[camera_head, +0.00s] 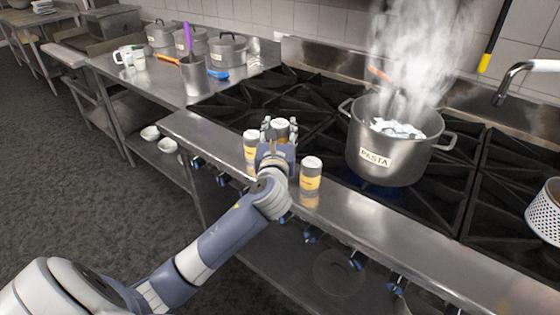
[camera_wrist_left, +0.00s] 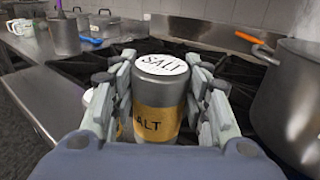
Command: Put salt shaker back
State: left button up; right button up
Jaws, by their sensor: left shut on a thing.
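The salt shaker (camera_wrist_left: 160,100) is a grey cylinder with a gold band and a white top, both marked with its name. My left gripper (camera_head: 279,130) is shut on it, with fingers on both sides in the left wrist view. In the head view the shaker's white top (camera_head: 280,123) shows between the fingers, at the stove's front ledge (camera_head: 350,210). The shaker looks upright. Its base is hidden, so I cannot tell whether it touches the ledge. My right gripper is in neither view.
Two similar shakers stand on the ledge, one left (camera_head: 250,146) and one right (camera_head: 311,175) of my gripper. A steaming pasta pot (camera_head: 385,160) stands on the burners to the right. A steel counter (camera_head: 140,75) with pots and a utensil holder (camera_head: 195,78) is at the back left.

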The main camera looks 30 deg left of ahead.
pick_arm(q)
jog(key=f, duration=0.2)
jog(key=shift+s+d+f, duration=0.2)
jog(key=shift+f, duration=0.1)
jog(key=shift+a+f, duration=0.1)
jog(key=shift+f, duration=0.55)
jog(key=shift+w+f+b, duration=0.1)
jog(key=shift+f+b, duration=0.4)
jog(key=shift+f, duration=1.05)
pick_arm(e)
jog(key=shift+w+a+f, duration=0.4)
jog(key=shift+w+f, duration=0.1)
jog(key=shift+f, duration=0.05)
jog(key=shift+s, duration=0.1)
pick_arm(q)
jog(key=shift+f, duration=0.15)
jog(key=o, duration=0.9)
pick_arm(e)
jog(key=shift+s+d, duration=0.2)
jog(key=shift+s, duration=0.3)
